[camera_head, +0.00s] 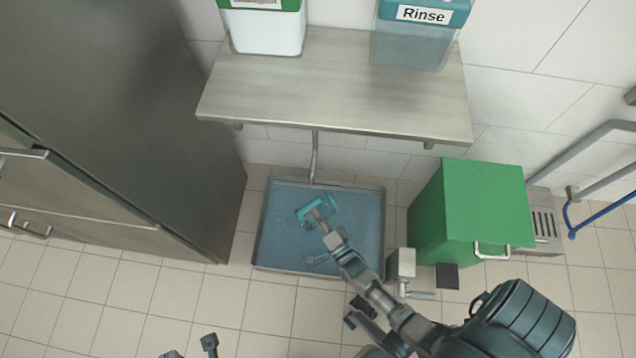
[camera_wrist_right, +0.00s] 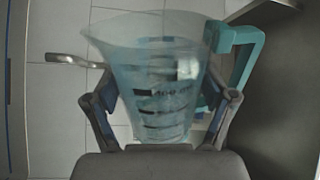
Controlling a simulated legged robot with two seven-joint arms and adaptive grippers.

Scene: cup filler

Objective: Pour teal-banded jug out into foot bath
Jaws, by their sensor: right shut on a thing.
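The teal-banded jug (camera_wrist_right: 150,85) is clear, with dark marks on its side, a teal band and a teal handle (camera_wrist_right: 240,50). My right gripper (camera_wrist_right: 160,110) is shut on it, one finger on each side. In the head view the jug's teal part (camera_head: 318,207) shows over the blue-grey foot bath (camera_head: 262,230). My right gripper (camera_head: 325,222) is there too, small and partly hidden by my arm. I cannot tell the jug's tilt or how much liquid it holds. At the bottom edge, two separate fingertips of my left gripper (camera_head: 192,347) show, apart and empty.
A steel shelf (camera_head: 330,85) overhangs behind the bath, bearing a green-lidded container (camera_head: 265,30) and the Rinse container (camera_head: 415,45). A green bin (camera_head: 470,210) stands right of the bath, a dark steel cabinet (camera_head: 130,110) left. The tiled floor in front is clear at left.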

